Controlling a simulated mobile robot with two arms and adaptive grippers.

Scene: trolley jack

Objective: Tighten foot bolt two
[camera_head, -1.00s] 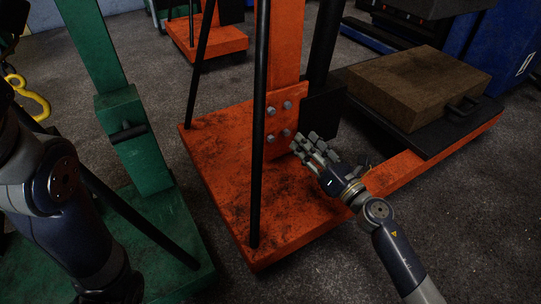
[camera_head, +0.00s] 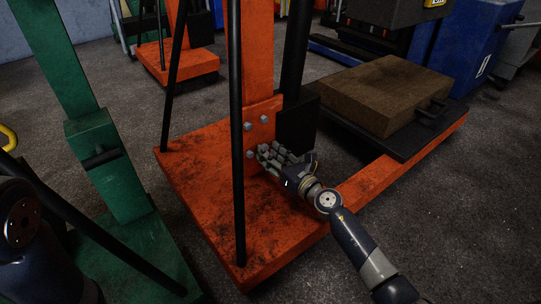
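The orange jack's upright (camera_head: 263,105) stands on its base plate (camera_head: 210,190) and carries round grey foot bolts at its lower end. The upper left bolt (camera_head: 247,127), upper right bolt (camera_head: 264,118) and lower left bolt (camera_head: 251,154) show. The lower right spot is hidden behind my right gripper (camera_head: 266,155). My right gripper reaches in from the lower right, its grey fingers at the foot of the upright, close to the lower bolts. I cannot tell whether they touch or grip a bolt. My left arm shows at the lower left; its gripper is out of view.
A thin black rod (camera_head: 238,150) rises from the orange base in front of the upright. A green jack (camera_head: 115,170) stands at left. A brown block (camera_head: 386,95) lies on a black platform to the right. Dark floor (camera_head: 460,190) is clear at right.

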